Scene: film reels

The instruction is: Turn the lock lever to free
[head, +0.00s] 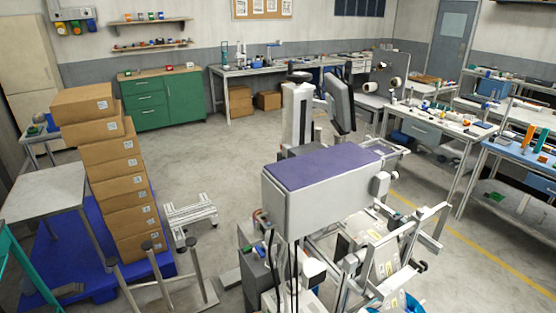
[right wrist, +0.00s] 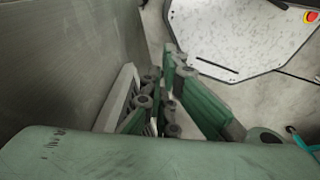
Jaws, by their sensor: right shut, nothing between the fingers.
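I cannot make out a lock lever in either view. My right gripper (right wrist: 172,95) shows in the right wrist view, with green fingers and dark grey joints. It is shut with nothing between its fingers. A grey flat surface (right wrist: 60,60) stands close on its left side; I cannot tell whether they touch. My left gripper is not in view. In the head view, two pale film reels (head: 368,87) (head: 396,83) sit on a bench-side machine at the back right.
A machine with a purple top (head: 325,166) stands in the middle. A tall stack of cardboard boxes (head: 112,165) rests on a blue pallet (head: 52,245) at left. A workbench with tools (head: 440,122) is at right. The floor (head: 225,165) between is mostly open.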

